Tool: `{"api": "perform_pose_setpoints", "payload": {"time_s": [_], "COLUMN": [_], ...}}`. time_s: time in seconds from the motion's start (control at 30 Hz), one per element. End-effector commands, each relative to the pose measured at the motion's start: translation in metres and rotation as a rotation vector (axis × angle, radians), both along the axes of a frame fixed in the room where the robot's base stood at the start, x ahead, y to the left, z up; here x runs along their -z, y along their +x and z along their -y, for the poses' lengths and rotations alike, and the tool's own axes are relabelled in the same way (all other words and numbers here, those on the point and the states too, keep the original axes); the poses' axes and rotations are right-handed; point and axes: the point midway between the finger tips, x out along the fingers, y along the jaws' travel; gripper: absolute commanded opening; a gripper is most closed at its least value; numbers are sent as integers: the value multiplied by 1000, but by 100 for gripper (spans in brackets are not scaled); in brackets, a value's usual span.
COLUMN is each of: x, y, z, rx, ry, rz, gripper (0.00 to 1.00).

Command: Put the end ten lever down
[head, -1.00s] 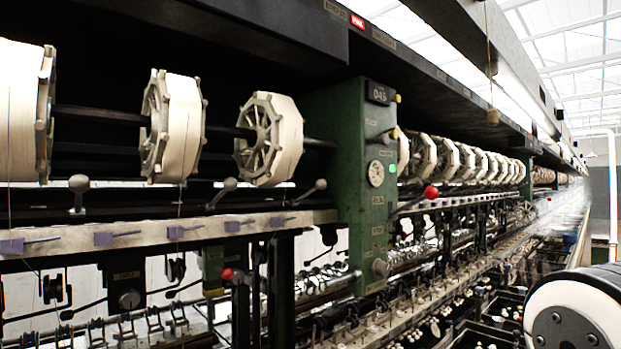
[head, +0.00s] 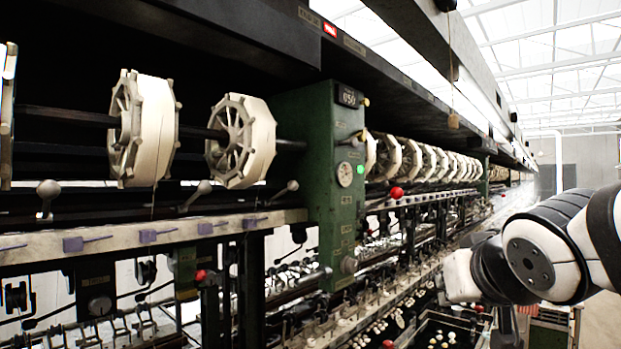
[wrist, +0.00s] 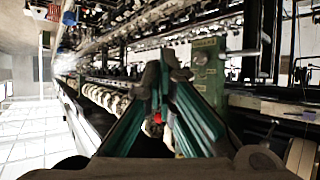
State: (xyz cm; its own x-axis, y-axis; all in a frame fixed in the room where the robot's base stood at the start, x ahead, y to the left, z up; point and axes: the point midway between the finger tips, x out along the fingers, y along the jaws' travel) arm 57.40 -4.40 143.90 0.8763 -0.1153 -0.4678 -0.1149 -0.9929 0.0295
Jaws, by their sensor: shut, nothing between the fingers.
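A lever with a red ball knob (head: 397,192) stands at the right side of the green post (head: 335,200) in the head view; its knob is raised about level with the rail. A second red knob (head: 201,275) sits lower left. I cannot read which one is marked as end ten. Grey ball-ended levers (head: 290,187) line the rail left of the post. My gripper (wrist: 165,68) is shut and empty in the wrist view. A small red spot (wrist: 157,118) shows between its fingers, beyond them.
White reels (head: 242,140) hang on a shaft above the rail (head: 175,228), which carries purple tabs (head: 147,236). A dark overhead beam (head: 420,90) runs along the machine. Basins with small pale items (head: 440,330) lie below.

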Motion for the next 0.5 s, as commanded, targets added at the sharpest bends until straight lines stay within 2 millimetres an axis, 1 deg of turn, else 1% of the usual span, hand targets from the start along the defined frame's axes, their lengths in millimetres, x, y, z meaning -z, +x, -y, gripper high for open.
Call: {"api": "perform_pose_setpoints", "payload": {"time_s": [0.03,0.17,0.2,0.27,0.3,0.37,0.4,0.47,0.5], "x": [-13,-54,-69,-92,-106,-124,-135,-147,-153], "y": [13,52,65,85,97,112,120,130,134], "z": [0,-5,-9,-19,-27,-41,-52,-70,-82], "rx": [-9,-59,-86,-141,-186,-263,-320,-413,-478], "ry": [-2,0,5,15,26,45,60,89,108], "rz": [46,202,260,346,402,477,521,575,605], "gripper": [0,0,0,0,0,0,0,0,0]}}
